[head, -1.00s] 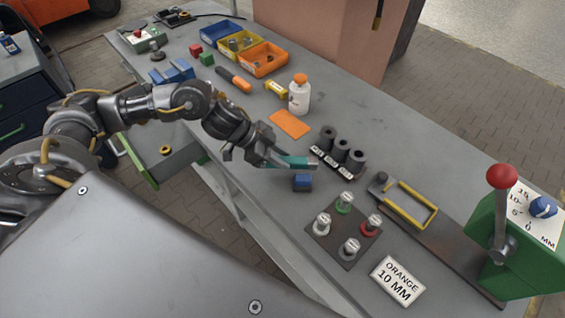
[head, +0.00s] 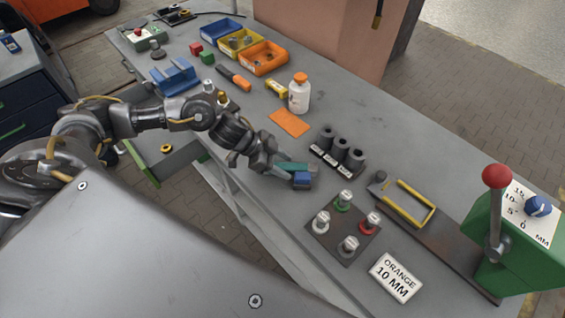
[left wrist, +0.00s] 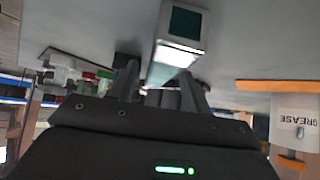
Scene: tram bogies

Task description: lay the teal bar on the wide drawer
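I cannot tell whether bar and block touch. In the left wrist view the bar (left wrist: 182,55) shows between the two fingers (left wrist: 160,92). An open drawer (head: 184,159) with a green front juts out under the bench, left of the gripper. A yellow ring (head: 166,148) lies in it. My right gripper is out of view.
Black cylinders (head: 338,148), a plate of knobs (head: 330,236) and a sign reading ORANGE 10 MM (head: 396,278) stand right of the gripper. A green lever machine (head: 478,225) is far right.

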